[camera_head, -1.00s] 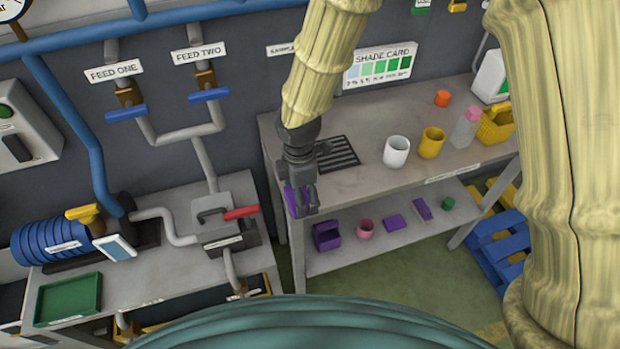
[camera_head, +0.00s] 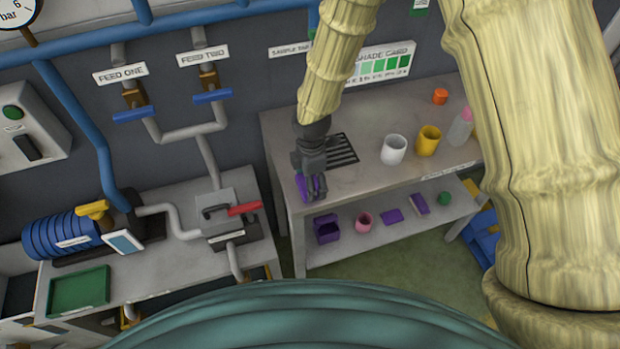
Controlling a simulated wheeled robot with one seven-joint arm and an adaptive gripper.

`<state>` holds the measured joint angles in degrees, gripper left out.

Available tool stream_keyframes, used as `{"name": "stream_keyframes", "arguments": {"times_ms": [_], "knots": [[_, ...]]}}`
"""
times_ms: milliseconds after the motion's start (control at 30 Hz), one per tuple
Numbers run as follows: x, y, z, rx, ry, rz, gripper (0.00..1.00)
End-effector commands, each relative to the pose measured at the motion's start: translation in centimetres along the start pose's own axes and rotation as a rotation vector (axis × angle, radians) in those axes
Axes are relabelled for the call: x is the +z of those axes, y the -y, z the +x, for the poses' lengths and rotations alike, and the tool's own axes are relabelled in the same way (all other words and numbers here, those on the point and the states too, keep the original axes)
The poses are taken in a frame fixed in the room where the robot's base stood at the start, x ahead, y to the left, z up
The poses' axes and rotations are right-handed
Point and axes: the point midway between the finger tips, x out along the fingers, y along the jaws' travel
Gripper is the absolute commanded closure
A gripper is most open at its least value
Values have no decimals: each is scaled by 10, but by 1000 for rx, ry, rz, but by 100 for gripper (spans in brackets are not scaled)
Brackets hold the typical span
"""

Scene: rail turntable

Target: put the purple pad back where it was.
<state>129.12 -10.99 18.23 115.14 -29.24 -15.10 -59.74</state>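My gripper (camera_head: 312,192) points down at the front left edge of the grey bench top (camera_head: 370,175), in front of the dark slotted grate. It appears shut on a flat purple pad (camera_head: 302,187), partly hidden behind the fingers. On the lower shelf (camera_head: 345,248) stand an open purple box (camera_head: 326,230), a pink cup (camera_head: 363,220), a flat purple piece (camera_head: 392,216), an upright purple block (camera_head: 418,204) and a green piece (camera_head: 445,199). I cannot tell whether the held pad touches the bench edge.
On the bench top are the slotted grate (camera_head: 342,150), a white cup (camera_head: 394,149), a yellow mug (camera_head: 428,141), a pink-capped bottle (camera_head: 461,127) and an orange piece (camera_head: 440,96). A left-hand bench holds a red-handled box (camera_head: 226,218) and a green tray (camera_head: 79,290).

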Motion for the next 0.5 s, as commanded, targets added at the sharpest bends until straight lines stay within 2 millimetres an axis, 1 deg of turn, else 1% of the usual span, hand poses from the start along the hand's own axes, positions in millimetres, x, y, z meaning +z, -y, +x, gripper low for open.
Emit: {"name": "stream_keyframes", "arguments": {"times_ms": [167,200,267,300,500], "knots": [[0,2,2,-4,0,0,39],[0,2,2,-4,0,0,15],[0,2,2,-4,0,0,4],[0,2,2,-4,0,0,0],[0,2,2,-3,0,0,0]]}}
